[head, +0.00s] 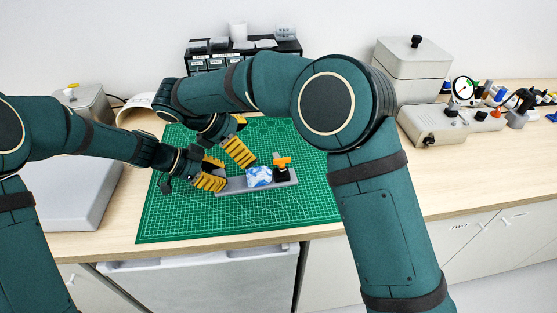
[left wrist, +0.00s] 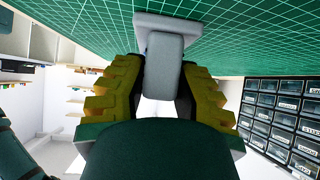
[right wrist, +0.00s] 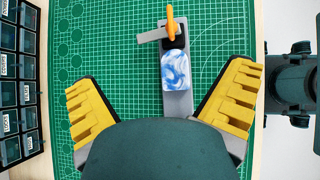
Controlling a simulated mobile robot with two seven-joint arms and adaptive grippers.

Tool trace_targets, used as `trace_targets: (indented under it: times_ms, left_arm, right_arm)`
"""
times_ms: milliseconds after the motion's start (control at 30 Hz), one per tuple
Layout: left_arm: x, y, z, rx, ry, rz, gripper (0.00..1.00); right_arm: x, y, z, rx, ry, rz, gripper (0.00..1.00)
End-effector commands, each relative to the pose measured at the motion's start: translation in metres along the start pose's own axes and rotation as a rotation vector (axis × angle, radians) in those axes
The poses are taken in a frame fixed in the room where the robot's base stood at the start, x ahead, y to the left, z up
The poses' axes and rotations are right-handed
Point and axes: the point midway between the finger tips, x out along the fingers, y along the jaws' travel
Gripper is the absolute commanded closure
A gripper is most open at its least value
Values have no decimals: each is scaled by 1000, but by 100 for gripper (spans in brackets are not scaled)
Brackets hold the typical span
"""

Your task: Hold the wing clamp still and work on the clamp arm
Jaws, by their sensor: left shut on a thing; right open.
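The wing clamp has a long grey base (head: 233,188) on the green mat. A blue-and-white marbled block (head: 259,177) sits on it, also seen in the right wrist view (right wrist: 175,72). At the base's right end stand a black post (right wrist: 174,43) and an orange wing knob (head: 283,161). The grey clamp arm (right wrist: 152,36) points sideways off the base towards the back, not over the block. My left gripper (head: 218,181) is shut on the grey part (left wrist: 163,68) at the base's left end. My right gripper (right wrist: 158,85) is open and empty above the base and block.
The green cutting mat (head: 180,222) is otherwise clear. A drawer rack (head: 243,54) stands at the back. A grey box (head: 80,190) is at left. A lidded box (head: 412,72) and a small unit (head: 432,126) are at right. My right forearm crosses above the bench.

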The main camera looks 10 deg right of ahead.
Motion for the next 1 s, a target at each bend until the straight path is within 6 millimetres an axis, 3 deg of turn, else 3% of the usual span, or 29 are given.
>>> trace_targets:
  times_ms: [133,267,700,1000]
  left_arm:
    - [0,0,2,-2,-3,0,100]
    - [0,0,2,-2,-3,0,100]
    - [0,0,2,-2,-3,0,100]
    - [0,0,2,-2,-3,0,100]
  right_arm:
    - [-3,-1,-4,-90,-50,23,0]
    - [6,-1,-4,-104,-58,24,0]
    - [85,1,0,-101,-55,22,0]
    - [113,2,2,-101,-54,24,0]
